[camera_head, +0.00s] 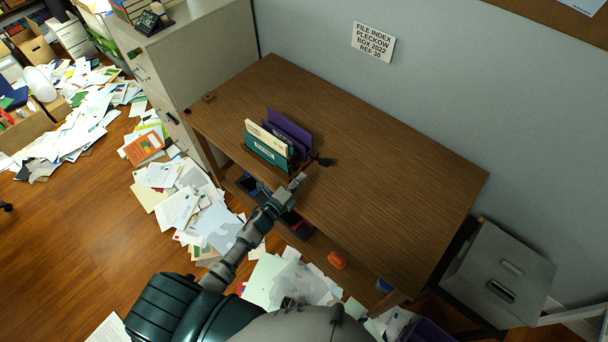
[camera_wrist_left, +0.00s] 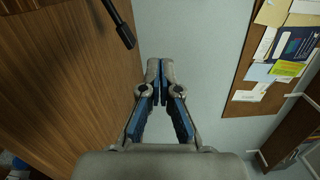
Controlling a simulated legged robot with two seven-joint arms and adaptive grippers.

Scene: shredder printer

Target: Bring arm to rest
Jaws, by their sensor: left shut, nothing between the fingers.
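My left arm reaches in from the bottom of the head view over the wooden desk (camera_head: 390,190). My left gripper (camera_head: 298,181) is near the desk's front edge, to the right of and nearer than the upright folders (camera_head: 266,146). In the left wrist view the same gripper (camera_wrist_left: 160,66) shows its blue-padded fingers with the tips together and nothing between them. Beyond the tips is a pale grey wall. My right gripper is in neither view.
A small dark object (camera_head: 322,160) lies close beyond the gripper; a black rod (camera_wrist_left: 116,24) shows in the wrist view. A filing cabinet (camera_head: 205,50) stands left and a grey box (camera_head: 500,272) right. Papers (camera_head: 190,205) litter the floor. The desk's right half is clear.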

